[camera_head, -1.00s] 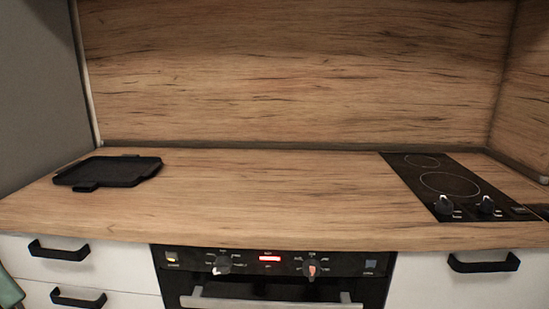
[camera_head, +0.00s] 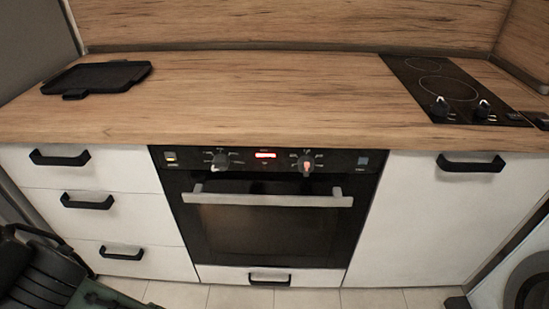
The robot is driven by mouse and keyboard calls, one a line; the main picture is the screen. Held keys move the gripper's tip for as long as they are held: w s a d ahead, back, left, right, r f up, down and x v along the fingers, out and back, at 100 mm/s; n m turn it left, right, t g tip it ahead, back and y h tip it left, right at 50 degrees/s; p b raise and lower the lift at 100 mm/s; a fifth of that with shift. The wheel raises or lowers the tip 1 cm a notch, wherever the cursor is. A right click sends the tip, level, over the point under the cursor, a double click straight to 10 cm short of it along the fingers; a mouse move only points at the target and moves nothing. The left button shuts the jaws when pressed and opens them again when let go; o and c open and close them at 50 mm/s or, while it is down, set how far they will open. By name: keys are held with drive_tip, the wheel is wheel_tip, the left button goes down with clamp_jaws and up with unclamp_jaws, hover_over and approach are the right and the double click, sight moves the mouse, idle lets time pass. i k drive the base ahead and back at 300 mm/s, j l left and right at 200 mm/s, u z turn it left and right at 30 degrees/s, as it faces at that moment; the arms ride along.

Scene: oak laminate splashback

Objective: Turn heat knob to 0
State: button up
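The oven (camera_head: 262,235) is built in below the counter, with a black control panel along its top. Two round knobs sit on the panel: a left knob (camera_head: 220,161) and a right knob (camera_head: 307,162) with a reddish-lit pointer. Which one is the heat knob I cannot tell, and the printed marks are too small to read. A red display (camera_head: 265,155) glows between them. The cooktop at the right also has two knobs, one left (camera_head: 440,105) and one right (camera_head: 482,108). My gripper is not clearly visible; dark and green parts at the bottom left appear to be my arm.
A silver oven handle (camera_head: 267,200) sticks out below the panel. White drawers with black handles (camera_head: 87,202) are at the left, and a white cabinet (camera_head: 440,215) is at the right. A black tray (camera_head: 97,77) lies on the counter's left. The counter's middle and the floor before the oven are clear.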

sight(305, 163)
drive_tip(key=k+l+u, duration=0.1)
drive_tip(key=u, duration=0.4)
drive_tip(key=k+u, duration=0.25)
drive_tip(key=u, duration=0.2)
